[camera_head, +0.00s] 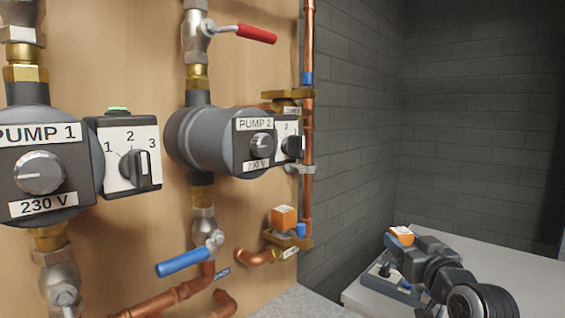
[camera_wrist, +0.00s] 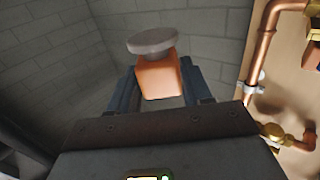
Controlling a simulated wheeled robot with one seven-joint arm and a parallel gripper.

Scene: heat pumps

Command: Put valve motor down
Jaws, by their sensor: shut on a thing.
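The valve motor is a small orange block (camera_wrist: 160,82) with a round grey disc (camera_wrist: 152,42) at its far end. My gripper (camera_wrist: 161,90) is shut on the orange block, with one dark finger on each side. In the head view the held motor (camera_head: 401,235) shows its orange side and a pale top at the tip of my gripper (camera_head: 400,243). It appears above the grey-white worktop (camera_head: 510,262) at the right; I cannot tell the height of the gap. A second orange motor (camera_head: 283,217) sits on a brass valve on the pipe board.
A low blue-grey object (camera_head: 402,293) with dark parts lies on the worktop under my arm, partly hidden. The wooden board with PUMP 1 (camera_head: 40,170), PUMP 2 (camera_head: 262,145) and copper pipes (camera_head: 307,190) stands to the left. Bare worktop shows at the right. A dark brick wall stands behind.

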